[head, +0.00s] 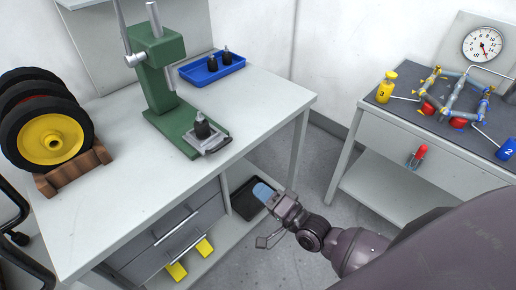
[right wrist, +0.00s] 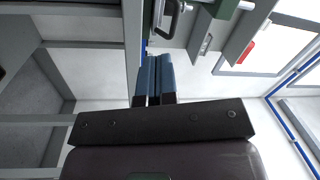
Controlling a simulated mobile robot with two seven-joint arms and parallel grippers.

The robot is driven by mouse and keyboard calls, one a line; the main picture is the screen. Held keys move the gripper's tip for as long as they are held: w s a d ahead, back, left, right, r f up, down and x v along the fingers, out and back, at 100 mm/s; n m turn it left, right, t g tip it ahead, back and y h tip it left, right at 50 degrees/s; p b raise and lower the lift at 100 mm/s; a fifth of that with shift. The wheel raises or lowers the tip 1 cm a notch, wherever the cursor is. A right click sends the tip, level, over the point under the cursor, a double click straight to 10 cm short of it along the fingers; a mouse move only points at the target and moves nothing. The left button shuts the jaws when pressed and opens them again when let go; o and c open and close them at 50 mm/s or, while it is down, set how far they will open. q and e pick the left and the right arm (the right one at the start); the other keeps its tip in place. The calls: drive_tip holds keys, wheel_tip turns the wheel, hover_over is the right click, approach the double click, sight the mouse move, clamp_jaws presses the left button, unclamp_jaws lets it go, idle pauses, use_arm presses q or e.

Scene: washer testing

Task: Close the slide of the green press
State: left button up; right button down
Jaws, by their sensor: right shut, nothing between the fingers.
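The green press (head: 165,75) stands on the white workbench, its base reaching toward the front edge. Its slide (head: 212,140), a light metal plate with a dark handle, sits at the front end of the base and bears a black part (head: 202,126). In the right wrist view the slide's dark handle (right wrist: 178,18) and part of the green press (right wrist: 226,8) show at the top. My right gripper (head: 262,191) is shut and empty, in front of and below the bench top, apart from the slide. It shows in the right wrist view as blue fingers (right wrist: 154,75). My left gripper is not in view.
A blue tray (head: 212,68) with black parts stands behind the press. Wheels on a wooden rack (head: 72,170) stand at the left. The bench's front edge and drawers (head: 170,235) lie beside my right arm. A second table (head: 420,150) with pipework stands at right.

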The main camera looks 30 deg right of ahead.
drive_tip(key=w+a+r+m, duration=0.1)
drive_tip(key=w, duration=0.3)
drive_tip(key=w+a+r+m+t, duration=0.1)
drive_tip(key=w, duration=0.3)
drive_tip(key=w+a+r+m+p, duration=0.1)
drive_tip(key=w+r+m, duration=0.1)
drive_tip(key=w, duration=0.3)
drive_tip(key=shift+a+h, duration=0.3)
drive_tip(key=shift+a, duration=0.1)
